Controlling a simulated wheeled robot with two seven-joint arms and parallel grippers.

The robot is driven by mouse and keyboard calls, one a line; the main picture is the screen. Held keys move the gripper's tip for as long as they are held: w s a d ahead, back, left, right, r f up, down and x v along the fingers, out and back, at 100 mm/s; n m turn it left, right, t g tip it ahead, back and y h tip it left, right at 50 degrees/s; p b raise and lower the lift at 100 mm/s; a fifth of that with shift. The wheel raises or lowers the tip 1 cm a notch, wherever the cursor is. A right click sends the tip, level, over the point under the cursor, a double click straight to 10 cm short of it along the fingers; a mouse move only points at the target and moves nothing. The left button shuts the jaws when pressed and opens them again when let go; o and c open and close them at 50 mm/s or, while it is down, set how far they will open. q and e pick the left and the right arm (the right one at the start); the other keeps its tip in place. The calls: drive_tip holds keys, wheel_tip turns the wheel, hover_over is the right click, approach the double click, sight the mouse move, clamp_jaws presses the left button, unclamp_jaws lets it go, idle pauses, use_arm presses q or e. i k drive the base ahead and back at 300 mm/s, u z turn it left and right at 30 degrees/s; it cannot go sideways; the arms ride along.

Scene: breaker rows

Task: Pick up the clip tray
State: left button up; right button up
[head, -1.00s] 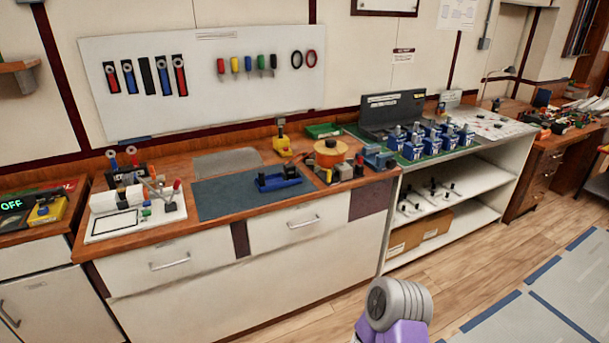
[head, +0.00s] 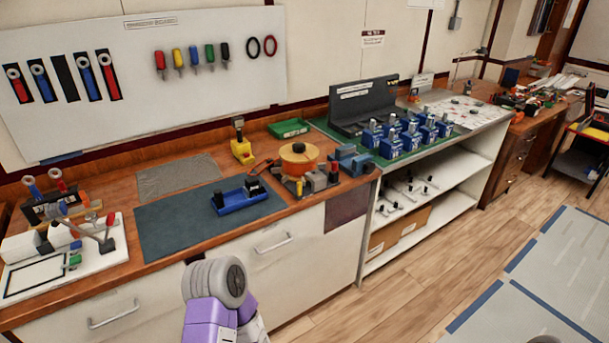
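A small shallow green tray (head: 289,128) sits at the back of the wooden bench, near the wall; it may be the clip tray, but no label on it can be read. Its contents are too small to make out. A blue holder (head: 240,198) with black upright parts lies on the dark mat in front of it. Neither of my grippers is in view. Only a purple and grey part of my arm shows at the bottom, in front of the bench drawers and apart from the tray.
A yellow device (head: 242,148) and an orange spool (head: 298,158) stand near the green tray. A white board (head: 72,252) with tools is at the left. Several blue breakers (head: 390,146) stand on the shelf unit at right. The floor (head: 450,245) at right is clear.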

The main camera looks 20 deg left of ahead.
sight(225, 203)
drive_tip(key=i, duration=0.95)
drive_tip(key=u, duration=1.15)
drive_tip(key=i, duration=0.5)
drive_tip(key=u, duration=0.55)
